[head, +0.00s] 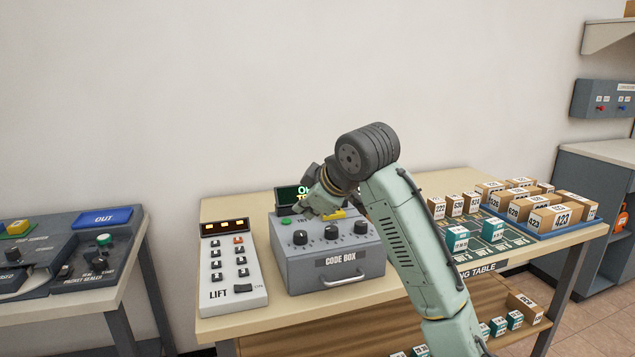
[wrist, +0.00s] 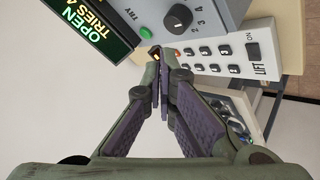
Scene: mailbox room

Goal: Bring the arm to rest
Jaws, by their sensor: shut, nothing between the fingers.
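My gripper shows in the wrist view (wrist: 160,62) with its two fingers together and nothing between them. In the head view my arm reaches over the table, and its wrist end is above the code box (head: 330,262), partly hiding the box's top and small screen. The code box is grey with several dark knobs, a green button (head: 286,221) and a front handle. Its screen (wrist: 82,22) reads "OPEN" and "TRIES" in the wrist view. The fingertips appear near the green button (wrist: 146,32) there; whether they touch anything I cannot tell.
A lift panel (head: 231,270) with buttons stands left of the code box on the table (head: 240,208). Numbered cartons (head: 552,217) and teal boxes (head: 493,229) stand to the right. A console with a blue OUT tray (head: 103,216) is at far left.

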